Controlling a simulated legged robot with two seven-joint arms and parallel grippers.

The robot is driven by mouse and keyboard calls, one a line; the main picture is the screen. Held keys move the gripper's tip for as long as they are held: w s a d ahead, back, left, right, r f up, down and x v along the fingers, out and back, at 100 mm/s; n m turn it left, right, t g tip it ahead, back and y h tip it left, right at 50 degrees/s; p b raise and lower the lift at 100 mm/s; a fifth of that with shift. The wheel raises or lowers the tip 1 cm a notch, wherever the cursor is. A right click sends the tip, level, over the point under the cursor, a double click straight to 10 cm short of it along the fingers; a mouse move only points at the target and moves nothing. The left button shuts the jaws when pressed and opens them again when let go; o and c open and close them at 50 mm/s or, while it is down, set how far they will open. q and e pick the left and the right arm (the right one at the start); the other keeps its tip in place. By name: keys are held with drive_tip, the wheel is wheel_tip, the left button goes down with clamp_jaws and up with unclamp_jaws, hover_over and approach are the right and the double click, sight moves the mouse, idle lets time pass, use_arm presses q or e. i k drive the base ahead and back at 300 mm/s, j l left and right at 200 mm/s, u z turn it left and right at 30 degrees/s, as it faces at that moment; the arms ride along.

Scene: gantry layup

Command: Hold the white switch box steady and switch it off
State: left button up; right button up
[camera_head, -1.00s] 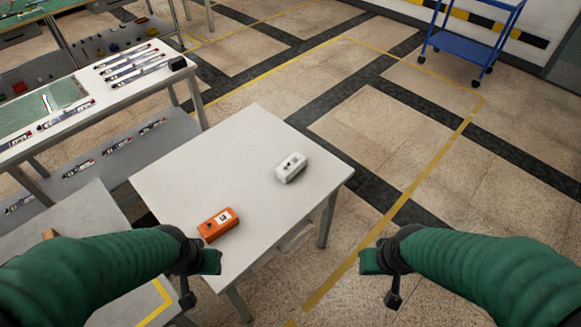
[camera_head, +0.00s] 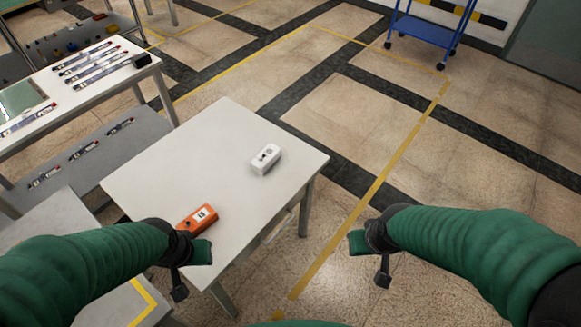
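The white switch box (camera_head: 265,159) sits on the right part of a small light-grey table (camera_head: 180,150), with dark markings on its top. An orange box (camera_head: 198,218) with a white label lies near the table's front edge. My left gripper (camera_head: 190,270) is at the front edge of the table, just in front of the orange box and well short of the white box. My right gripper (camera_head: 370,262) is over the floor, right of the table. Both appear empty.
A long bench (camera_head: 95,85) with several tools stands at the left, with a lower shelf (camera_head: 90,155). A grey surface with a yellow corner mark (camera_head: 146,303) is at the lower left. A blue cart (camera_head: 424,29) stands far back. The floor right of the table is clear.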

sight(274, 153)
drive_tip(key=i+l+z, duration=1)
drive_tip(key=i+z, duration=0.25)
drive_tip(key=i+l+u, duration=0.1)
drive_tip(key=i+u, duration=0.15)
drive_tip(key=i, duration=0.15)
drive_tip(key=i+l+u, duration=0.25)
drive_tip(key=i+u, duration=0.15)
drive_tip(key=u, duration=0.35)
drive_tip(key=i+u, duration=0.15)
drive_tip(key=u, duration=0.3)
drive_tip(key=i+l+u, duration=0.1)
drive_tip(key=u, duration=0.4)
drive_tip(key=i+l+u, duration=0.1)
drive_tip(key=u, duration=0.4)
drive_tip(key=i+l+u, duration=0.1)
drive_tip(key=l+u, duration=0.15)
drive_tip(key=u, duration=0.25)
drive_tip(key=i+l+u, duration=0.15)
drive_tip(key=u, duration=0.3)
drive_tip(key=i+l+u, duration=0.1)
drive_tip(key=u, duration=0.35)
drive_tip(key=l+u, duration=0.55)
drive_tip(key=u, duration=0.3)
drive_tip(key=i+l, duration=0.3)
drive_tip(key=l, duration=0.25)
